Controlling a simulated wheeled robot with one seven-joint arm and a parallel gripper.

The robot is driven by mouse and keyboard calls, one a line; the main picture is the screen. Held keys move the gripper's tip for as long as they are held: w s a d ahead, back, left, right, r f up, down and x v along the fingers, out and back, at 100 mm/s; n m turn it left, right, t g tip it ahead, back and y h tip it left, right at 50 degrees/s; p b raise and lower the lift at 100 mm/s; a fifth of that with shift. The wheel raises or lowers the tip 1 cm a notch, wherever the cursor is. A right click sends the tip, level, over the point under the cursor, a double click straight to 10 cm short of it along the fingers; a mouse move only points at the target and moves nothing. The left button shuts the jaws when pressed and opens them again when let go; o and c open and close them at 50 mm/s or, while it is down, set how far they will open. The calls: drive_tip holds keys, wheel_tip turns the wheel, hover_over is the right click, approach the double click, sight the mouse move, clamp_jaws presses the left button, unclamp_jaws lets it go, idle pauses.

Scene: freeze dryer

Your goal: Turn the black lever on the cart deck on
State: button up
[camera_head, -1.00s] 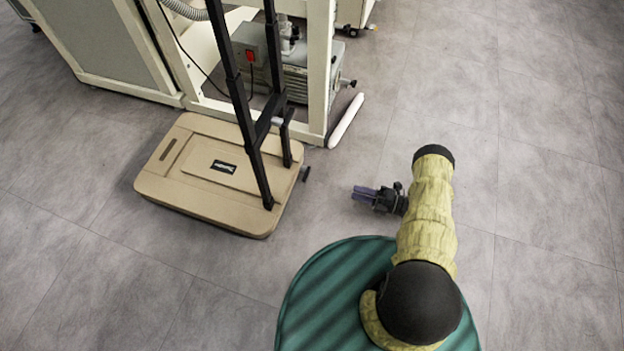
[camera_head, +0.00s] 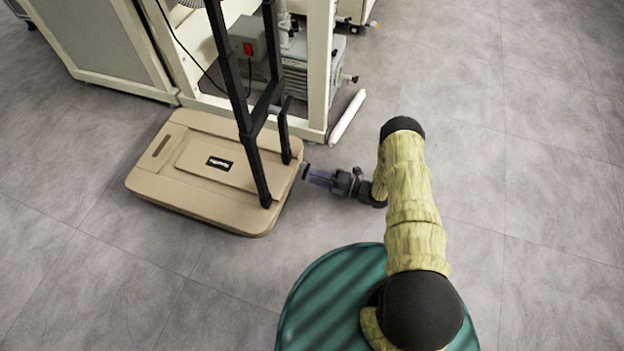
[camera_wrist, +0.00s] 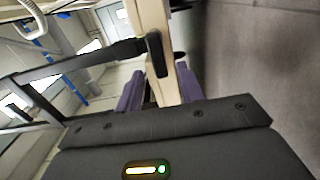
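The beige cart deck (camera_head: 190,200) sits on the floor at left centre in the head view, with black upright bars on it. The short black lever (camera_head: 305,170) sticks out at the deck's right edge. In the wrist view, a black lever (camera_wrist: 157,55) stands in front of a beige edge, roughly in line with the gap between my fingers. My gripper (camera_head: 312,179) points left at the lever, its purple fingertips very close to it. In the wrist view my gripper (camera_wrist: 158,80) has its fingers apart. I cannot tell whether they touch the lever.
A cream frame (camera_head: 318,75) with a grey pump (camera_head: 300,75) and a red switch (camera_head: 248,49) stands behind the cart. A white bar (camera_head: 346,117) lies at its foot. The floor on the right is clear.

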drive_tip(key=shift+x, duration=1)
clamp_jaws()
